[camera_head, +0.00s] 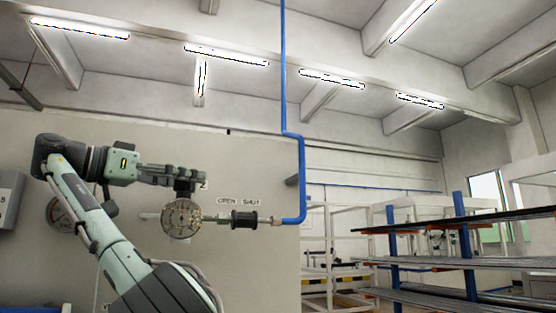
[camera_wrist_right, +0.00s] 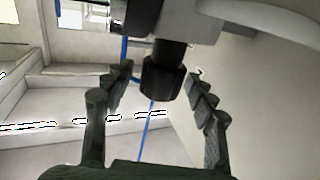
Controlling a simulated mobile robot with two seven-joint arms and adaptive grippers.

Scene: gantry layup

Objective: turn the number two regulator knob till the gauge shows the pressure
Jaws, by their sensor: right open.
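The regulator has a round, bolted metal body (camera_head: 182,220) on the wall pipe, with a black knob (camera_head: 184,188) at its top and a "2" label beside it. My right gripper (camera_head: 188,173) comes in from the left at the height of the knob. In the right wrist view the black knob (camera_wrist_right: 162,80) stands between the two open fingers, with a visible gap on each side. A round gauge (camera_head: 57,212) on the wall at the left is partly covered by my right arm; its reading is too small to tell. My left gripper is not in view.
A black cylindrical fitting (camera_head: 245,218) sits on the pipe under the "OPEN SHUT" label, right of the regulator. A blue pipe (camera_head: 302,180) rises from it. A grey box (camera_head: 10,195) is on the wall at far left. A rack (camera_head: 470,245) stands at the right.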

